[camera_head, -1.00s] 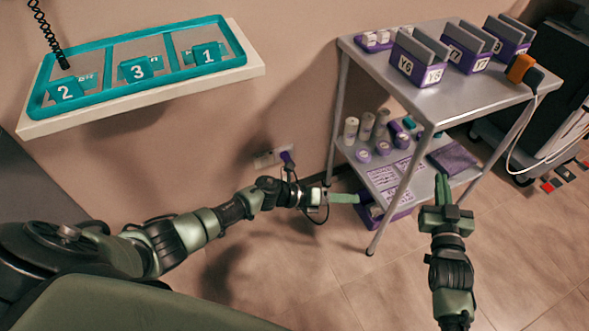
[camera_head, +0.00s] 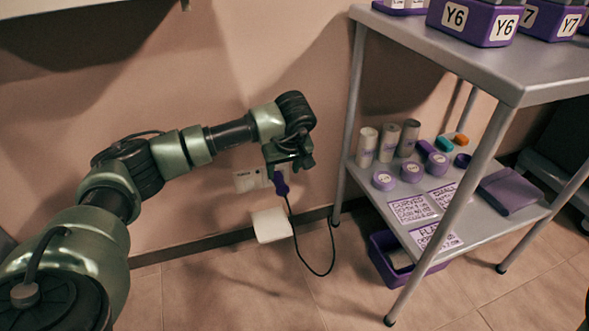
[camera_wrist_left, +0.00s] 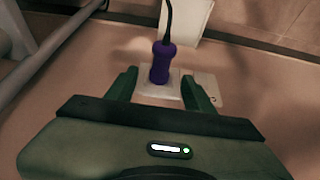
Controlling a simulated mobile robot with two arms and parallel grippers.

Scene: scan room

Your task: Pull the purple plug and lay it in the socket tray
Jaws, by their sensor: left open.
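The purple plug (camera_head: 281,184) sits at the pale socket plate (camera_head: 246,180) low on the wall, and its dark cable hangs down in a loop. A small white tray (camera_head: 271,225) is on the wall just below it. My left gripper (camera_head: 287,168) is open at the plug and partly hides it. In the left wrist view the purple plug (camera_wrist_left: 162,62) stands between the two spread fingers of the left gripper (camera_wrist_left: 159,88), with a gap visible on both sides. The white tray (camera_wrist_left: 187,17) shows behind the cable there. My right gripper is out of view.
A grey metal trolley (camera_head: 530,75) stands to the right, with purple boxes (camera_head: 475,22) on top and cylinders and labels on its lower shelf (camera_head: 485,225). A purple bin (camera_head: 390,258) is under it. The floor before the wall is clear.

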